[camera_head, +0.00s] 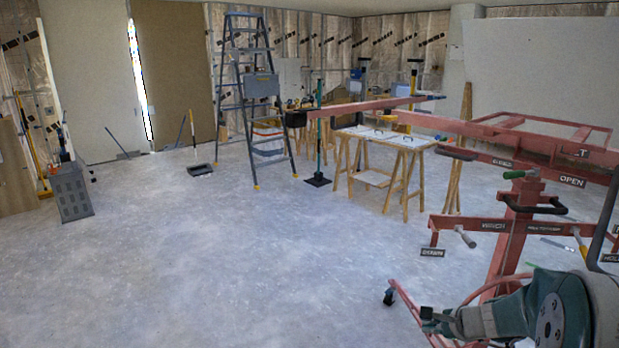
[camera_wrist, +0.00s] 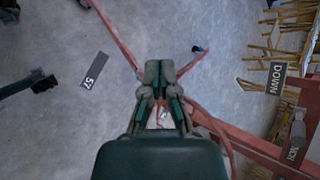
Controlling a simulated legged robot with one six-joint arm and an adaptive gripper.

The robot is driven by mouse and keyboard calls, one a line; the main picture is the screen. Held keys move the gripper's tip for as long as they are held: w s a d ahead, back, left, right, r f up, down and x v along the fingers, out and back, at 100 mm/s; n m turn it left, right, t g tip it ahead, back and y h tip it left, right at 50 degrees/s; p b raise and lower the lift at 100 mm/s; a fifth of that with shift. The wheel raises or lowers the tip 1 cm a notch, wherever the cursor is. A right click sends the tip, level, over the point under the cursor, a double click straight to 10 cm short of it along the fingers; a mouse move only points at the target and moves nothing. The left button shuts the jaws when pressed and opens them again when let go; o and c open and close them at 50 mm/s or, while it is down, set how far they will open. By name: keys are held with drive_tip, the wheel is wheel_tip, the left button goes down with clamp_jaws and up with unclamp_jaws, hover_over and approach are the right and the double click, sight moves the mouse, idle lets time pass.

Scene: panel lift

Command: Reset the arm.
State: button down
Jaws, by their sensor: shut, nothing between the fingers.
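My gripper (camera_wrist: 160,72) shows in the middle of the wrist view, with its grey fingertips together and nothing between them. It hangs above the concrete floor, over the red legs of the panel lift (camera_wrist: 116,35). The fingers appear apart from the lift, though the gap is hard to judge. In the head view, my green and grey arm reaches in at the bottom right corner, in front of the red panel lift (camera_head: 512,235). The lift's upper frame spreads above and behind my arm.
A handle (camera_head: 466,238) and labelled bars of the lift stand close to my arm. The floor at left and centre is clear.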

drive_tip(key=s+a+r+n+g, duration=0.3)
drive_tip(key=s+a+r+n, duration=0.75)
drive_tip(key=s+a, duration=0.2)
drive_tip(key=s+r+n+t+h, duration=0.1)
drive_tip(key=s+r+n+h, duration=0.2)
drive_tip(key=s+n, duration=0.5)
drive_tip(key=s+h, duration=0.1)
drive_tip(key=s, duration=0.5)
drive_tip(key=shift+d+r+h, duration=0.15)
drive_tip(key=shift+r+h, duration=0.05)
drive_tip(key=shift+h, duration=0.2)
